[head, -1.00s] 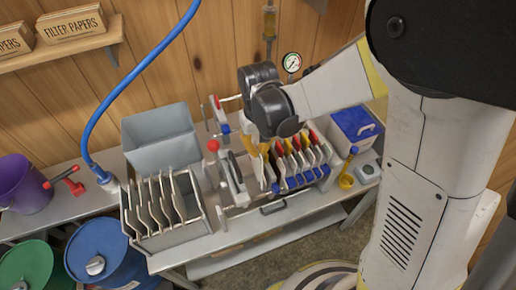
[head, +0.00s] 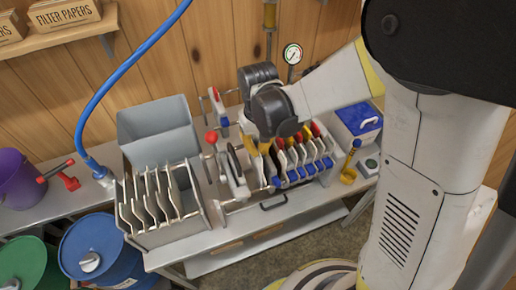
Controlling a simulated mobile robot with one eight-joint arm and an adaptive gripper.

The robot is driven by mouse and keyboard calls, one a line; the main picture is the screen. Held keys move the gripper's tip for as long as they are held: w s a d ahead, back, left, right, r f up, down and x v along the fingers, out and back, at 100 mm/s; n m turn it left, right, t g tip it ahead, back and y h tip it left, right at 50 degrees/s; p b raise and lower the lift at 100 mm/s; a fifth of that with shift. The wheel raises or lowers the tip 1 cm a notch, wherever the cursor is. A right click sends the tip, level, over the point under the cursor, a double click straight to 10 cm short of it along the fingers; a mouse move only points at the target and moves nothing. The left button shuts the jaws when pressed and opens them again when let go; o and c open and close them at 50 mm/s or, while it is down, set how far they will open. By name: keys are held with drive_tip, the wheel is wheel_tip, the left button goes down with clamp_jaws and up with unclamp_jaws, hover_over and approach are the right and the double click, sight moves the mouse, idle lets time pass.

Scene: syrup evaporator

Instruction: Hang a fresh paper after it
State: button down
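The filter press (head: 236,196) stands on the metal bench, with several pale plates (head: 301,153) hanging side by side, blue at their lower ends and red or yellow at the tops. My gripper (head: 272,138) is over the left end of this row, close to the plates. My dark wrist covers its fingers, so I cannot see whether they hold anything. A grey rack (head: 170,237) at the left holds several thin, pale upright sheets or plates; I cannot tell which. Boxes marked FILTER PAPERS (head: 65,14) sit on the wall shelf at the upper left.
A grey tub (head: 158,134) stands behind the rack. A blue-lidded box (head: 358,119) and a yellow scoop (head: 348,176) are right of the press. A blue hose (head: 112,72) curves down to the bench. Blue (head: 93,249) and green (head: 22,262) drums stand in front at the left.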

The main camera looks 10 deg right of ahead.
sight(258, 157)
drive_tip(key=shift+f+b, duration=1.85)
drive_tip(key=shift+f, duration=0.4)
drive_tip(key=c, duration=1.2)
unclamp_jaws()
drive_tip(key=shift+r, duration=0.1)
drive_tip(key=shift+r+p, duration=2.85)
drive_tip(key=shift+r, duration=1.15)
